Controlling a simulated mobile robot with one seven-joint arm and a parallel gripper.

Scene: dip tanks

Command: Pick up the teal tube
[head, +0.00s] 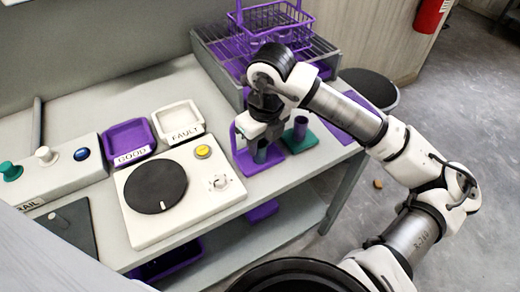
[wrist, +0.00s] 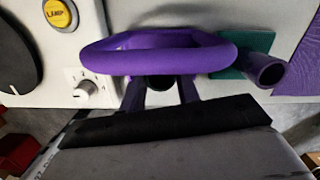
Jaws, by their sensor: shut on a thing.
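My gripper (head: 262,140) points down over the purple holder (head: 237,140) at the bench's right end. It is shut on a dark upright tube (head: 261,153), which looks bluish-teal in the head view and seems to be the teal tube. In the wrist view, my gripper (wrist: 160,92) has its fingers on either side of a dark round end, partly hidden by the holder's purple arch (wrist: 158,60). Whether the tube is clear of its seat cannot be told.
A second tube, purple in the wrist view (wrist: 264,70), stands close by on the teal base (head: 299,140). The white unit with a black disc (head: 155,187) and yellow button is to the left. GOOD (head: 129,138) and FAULT (head: 179,122) trays and a purple basket (head: 272,20) stand behind.

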